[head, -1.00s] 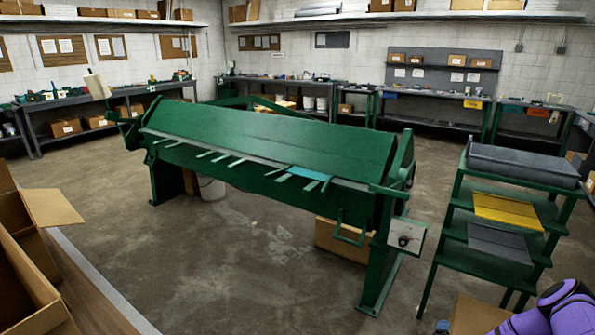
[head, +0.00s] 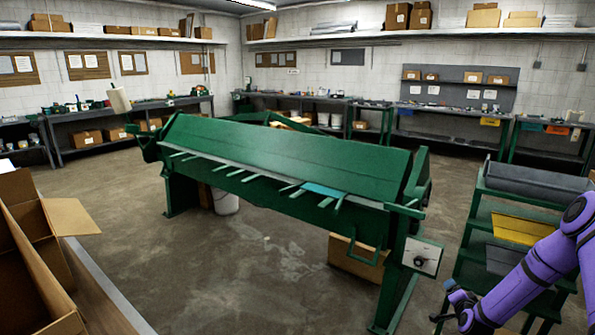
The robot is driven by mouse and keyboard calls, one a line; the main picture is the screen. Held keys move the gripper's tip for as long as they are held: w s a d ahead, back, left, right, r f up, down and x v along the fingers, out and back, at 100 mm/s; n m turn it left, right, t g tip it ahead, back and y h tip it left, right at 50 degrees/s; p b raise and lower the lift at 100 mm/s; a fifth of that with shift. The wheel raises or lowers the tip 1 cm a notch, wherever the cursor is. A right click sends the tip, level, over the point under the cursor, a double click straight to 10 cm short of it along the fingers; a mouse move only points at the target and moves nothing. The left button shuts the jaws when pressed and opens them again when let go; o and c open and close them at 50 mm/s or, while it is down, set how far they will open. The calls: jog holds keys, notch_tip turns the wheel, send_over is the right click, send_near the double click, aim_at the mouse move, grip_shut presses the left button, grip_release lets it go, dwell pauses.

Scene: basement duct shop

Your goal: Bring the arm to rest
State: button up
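My purple arm (head: 520,281) shows at the right edge of the head view. It bends at a joint near the right edge and slopes down to the lower left, in front of the green shelf stand. A small dark part (head: 456,294) shows at its lower end, near the bottom of the picture.
A large green sheet-metal brake (head: 290,150) fills the middle. A green stand (head: 476,217) with grey and yellow trays is close behind my arm. Open cardboard boxes (head: 70,216) stand on a table at lower left. Concrete floor is clear between them.

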jog(key=a+r+n+g+y, duration=0.15)
jog(key=a+r+n, duration=0.3)
jog(key=r, duration=1.05)
jog(key=a+r+n+g+y, duration=0.1)
jog(key=a+r+n+g, duration=0.35)
jog(key=r, duration=1.05)
jog(key=s+a+r, duration=0.8)
jog(key=s+r, duration=0.2)
jog(key=r, duration=0.4)
jog(key=s+a+r+n+g, duration=0.1)
jog(key=s+a+r, duration=0.1)
jog(key=s, duration=0.8)
jog(key=s+a+r+n+g+y, duration=0.1)
jog(key=s+a+r, duration=0.2)
jog(key=s, duration=0.8)
jog(key=s+a+r+n+g, duration=0.1)
jog(key=s+a+r, duration=0.2)
jog(key=s, duration=0.8)
jog(key=shift+s+r+n, duration=0.25)
jog(key=shift+r+n, duration=0.15)
